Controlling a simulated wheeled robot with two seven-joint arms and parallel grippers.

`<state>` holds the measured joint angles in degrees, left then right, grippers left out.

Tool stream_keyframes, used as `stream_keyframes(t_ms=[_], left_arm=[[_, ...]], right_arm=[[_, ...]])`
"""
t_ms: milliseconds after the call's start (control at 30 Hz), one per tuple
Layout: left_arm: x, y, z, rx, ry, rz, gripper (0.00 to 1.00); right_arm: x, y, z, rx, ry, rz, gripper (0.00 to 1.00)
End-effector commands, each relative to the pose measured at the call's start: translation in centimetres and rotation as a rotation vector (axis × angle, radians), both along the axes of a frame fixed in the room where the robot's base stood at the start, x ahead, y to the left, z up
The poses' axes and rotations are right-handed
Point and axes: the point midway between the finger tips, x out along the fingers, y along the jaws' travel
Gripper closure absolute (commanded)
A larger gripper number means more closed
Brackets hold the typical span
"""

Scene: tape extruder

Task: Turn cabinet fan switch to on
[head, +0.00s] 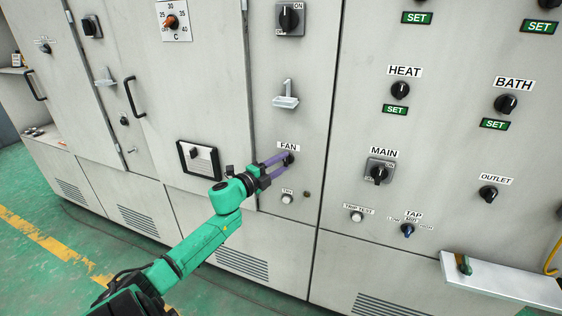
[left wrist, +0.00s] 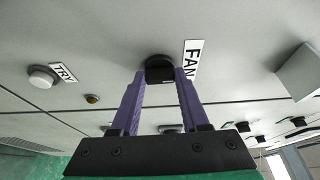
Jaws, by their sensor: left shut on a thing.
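The fan switch (head: 289,158) is a small black knob under the FAN label on the grey cabinet. My left gripper (head: 281,160) reaches it from the left with its purple fingers. In the left wrist view the black fan switch (left wrist: 159,69) sits between the two fingertips of my left gripper (left wrist: 160,76), which is shut on it. The FAN label (left wrist: 191,60) is beside the right finger there. The fingers partly hide the knob, and its pointer direction cannot be told. My right gripper is not in view.
A white TRY button (head: 287,198) is just below the fan switch. A white hook-like handle (head: 285,100) is above it. The MAIN switch (head: 379,172) and TAP knob (head: 407,230) are to the right. A black-framed panel (head: 199,160) is to the left.

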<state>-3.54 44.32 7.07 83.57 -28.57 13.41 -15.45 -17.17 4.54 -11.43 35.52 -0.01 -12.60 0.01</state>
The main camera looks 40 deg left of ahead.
Motion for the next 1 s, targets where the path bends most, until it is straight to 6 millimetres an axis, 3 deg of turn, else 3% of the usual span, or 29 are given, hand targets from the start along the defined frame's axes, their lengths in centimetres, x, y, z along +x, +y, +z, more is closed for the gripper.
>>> stream_keyframes(t_ms=[567,600,633,667,1000], left_arm=[[-0.01,-0.04,-0.21,0.032,0.015,0.000,1.00],[-0.01,-0.05,-0.21,0.032,0.015,0.000,0.40],[-0.01,-0.05,-0.21,0.032,0.015,0.000,0.28],[-0.01,-0.04,-0.19,0.032,0.015,0.000,0.25],[-0.19,-0.01,-0.08,0.032,0.012,0.000,0.25]], right_arm=[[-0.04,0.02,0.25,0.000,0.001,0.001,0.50],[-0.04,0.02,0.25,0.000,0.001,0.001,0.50],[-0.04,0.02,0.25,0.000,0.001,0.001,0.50],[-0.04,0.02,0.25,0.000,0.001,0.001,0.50],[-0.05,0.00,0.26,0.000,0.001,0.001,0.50]])
